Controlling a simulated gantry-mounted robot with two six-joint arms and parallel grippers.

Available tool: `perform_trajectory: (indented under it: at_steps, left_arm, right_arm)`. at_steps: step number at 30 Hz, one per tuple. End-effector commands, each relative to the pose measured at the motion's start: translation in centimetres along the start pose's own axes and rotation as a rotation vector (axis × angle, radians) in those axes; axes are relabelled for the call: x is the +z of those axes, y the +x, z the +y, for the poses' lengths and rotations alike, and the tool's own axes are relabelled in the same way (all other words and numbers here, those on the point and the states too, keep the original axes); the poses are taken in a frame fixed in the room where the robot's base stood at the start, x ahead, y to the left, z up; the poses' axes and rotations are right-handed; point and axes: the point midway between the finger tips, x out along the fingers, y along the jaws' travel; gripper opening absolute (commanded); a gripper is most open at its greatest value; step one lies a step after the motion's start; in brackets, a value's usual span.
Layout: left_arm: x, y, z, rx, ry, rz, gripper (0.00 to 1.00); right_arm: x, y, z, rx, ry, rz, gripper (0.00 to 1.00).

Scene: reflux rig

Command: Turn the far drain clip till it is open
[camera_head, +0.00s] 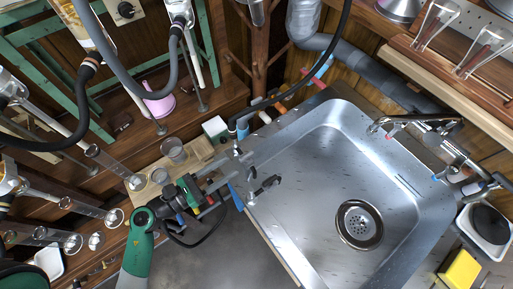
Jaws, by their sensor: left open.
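My left gripper (244,172) reaches in from the lower left on a green and grey arm. Its fingers are open and point right, at the left rim of the steel sink (330,108). Small dark clip-like parts show by this rim: one (267,185) just right of the fingertips, and another (238,151) above them. I cannot tell for sure which is the far drain clip, nor whether either is turned open. I see nothing held between the fingers. My right gripper is not in view.
Glass beakers (174,150) stand on a wooden board left of the gripper. A round drain (359,224) lies in the empty sink basin. A tap (415,122) stands at the sink's right side.

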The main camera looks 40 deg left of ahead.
Motion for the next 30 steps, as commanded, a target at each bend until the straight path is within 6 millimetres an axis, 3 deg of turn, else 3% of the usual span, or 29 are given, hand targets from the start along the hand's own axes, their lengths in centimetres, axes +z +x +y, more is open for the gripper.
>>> perform_trajectory:
  at_steps: [9,15,25,26,30]
  left_arm:
    - [0.1,6.7,-0.2,-0.007,0.004,-0.005,0.46]
    - [0.1,9.8,-0.1,-0.002,0.001,-0.004,0.46]
    - [0.1,10.6,-0.1,0.000,0.000,-0.004,0.46]
    - [0.1,10.6,-0.1,0.000,0.000,-0.004,0.44]
    - [0.2,10.6,-0.1,0.000,0.000,-0.004,0.19]
  right_arm:
    - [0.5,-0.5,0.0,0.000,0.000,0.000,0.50]
    - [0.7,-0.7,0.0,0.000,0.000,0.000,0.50]
    - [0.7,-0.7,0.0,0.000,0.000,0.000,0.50]
    - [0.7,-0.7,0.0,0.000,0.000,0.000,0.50]
    - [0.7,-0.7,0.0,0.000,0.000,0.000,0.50]
